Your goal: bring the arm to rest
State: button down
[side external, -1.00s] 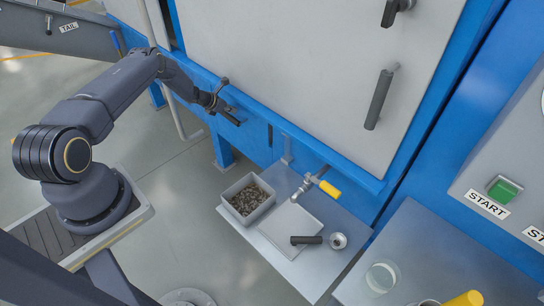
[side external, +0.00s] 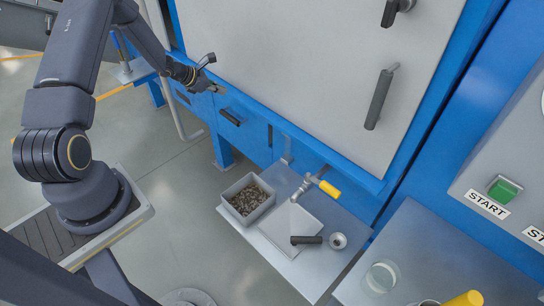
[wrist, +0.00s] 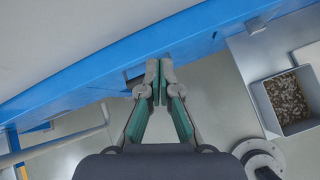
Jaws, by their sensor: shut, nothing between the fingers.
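My gripper (side external: 213,74) is in front of the blue machine frame, at the left edge of the large grey door panel (side external: 290,70) in the side view. In the wrist view my gripper (wrist: 158,88) points at the blue frame (wrist: 90,75), with its two green-padded fingers together and nothing between them. A black handle (side external: 230,117) on the blue frame is below the gripper and apart from it. My arm is raised, with its elbow high at the upper left.
A bin of brown pellets (side external: 248,196) and a white tray (side external: 290,228) with a dark cylinder stand on a grey shelf (side external: 325,275). A yellow-handled valve (side external: 328,188) is above it. A green START button (side external: 504,190) is at right. Open floor (side external: 165,215) lies left of the shelf.

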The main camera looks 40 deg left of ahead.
jog(key=d+r+m+g+h, duration=0.1)
jog(key=d+r+m+h, duration=0.2)
jog(key=d+r+m, duration=1.05)
jog(key=s+d+r+m+g, duration=0.3)
jog(key=s+d+r+m, duration=0.4)
jog(key=s+d+r, duration=0.45)
jog(key=s+d+r+m+y, duration=0.1)
jog(key=s+r+m+y, duration=0.1)
jog(key=s+m, duration=0.3)
jog(key=s+d+r+m+y, duration=0.2)
jog(key=s+m, duration=0.4)
jog(key=s, duration=0.5)
jog(key=shift+s+r, duration=0.3)
jog(key=shift+r, duration=0.3)
